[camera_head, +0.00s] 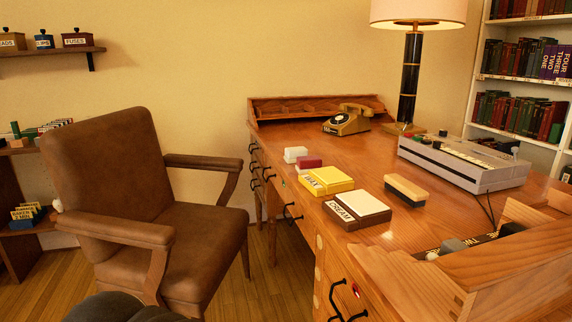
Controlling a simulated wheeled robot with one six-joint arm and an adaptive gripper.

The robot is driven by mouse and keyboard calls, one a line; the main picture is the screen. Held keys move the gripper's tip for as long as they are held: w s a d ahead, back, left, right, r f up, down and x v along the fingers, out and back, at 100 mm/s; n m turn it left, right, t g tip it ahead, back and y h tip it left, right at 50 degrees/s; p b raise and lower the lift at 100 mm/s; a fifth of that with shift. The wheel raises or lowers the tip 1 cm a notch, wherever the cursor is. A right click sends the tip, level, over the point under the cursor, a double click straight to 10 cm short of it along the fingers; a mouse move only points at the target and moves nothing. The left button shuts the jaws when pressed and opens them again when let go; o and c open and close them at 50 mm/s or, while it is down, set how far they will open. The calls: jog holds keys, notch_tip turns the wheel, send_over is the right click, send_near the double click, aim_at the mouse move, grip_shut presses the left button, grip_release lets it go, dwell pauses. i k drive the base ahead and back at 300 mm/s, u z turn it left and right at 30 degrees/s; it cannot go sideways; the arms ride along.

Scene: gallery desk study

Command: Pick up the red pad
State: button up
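A small dark red block (309,161), which looks like the red pad, lies on the wooden desk (350,157) near its left edge. It sits just in front of a white block (295,154) and behind a yellow labelled box (327,180). Its lower side looks pale, and I cannot tell whether it rests on something white. My gripper's fingers do not show. A dark rounded shape at the bottom left may be part of my arm.
A brown armchair (158,180) stands left of the desk. A cream-topped box (358,208), a brush-like block (405,190), a grey machine (465,163), a telephone (347,122) and a lamp (410,75) stand on the desk. Desk space right of the red block is clear.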

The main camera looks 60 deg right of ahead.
aim_at(304, 164)
jog(key=i, duration=1.15)
jog(key=z, duration=3.15)
jog(key=i, duration=0.45)
jog(key=u, duration=0.05)
jog(key=k, duration=0.45)
jog(key=z, duration=2.7)
jog(key=k, duration=0.75)
jog(key=u, duration=1.45)
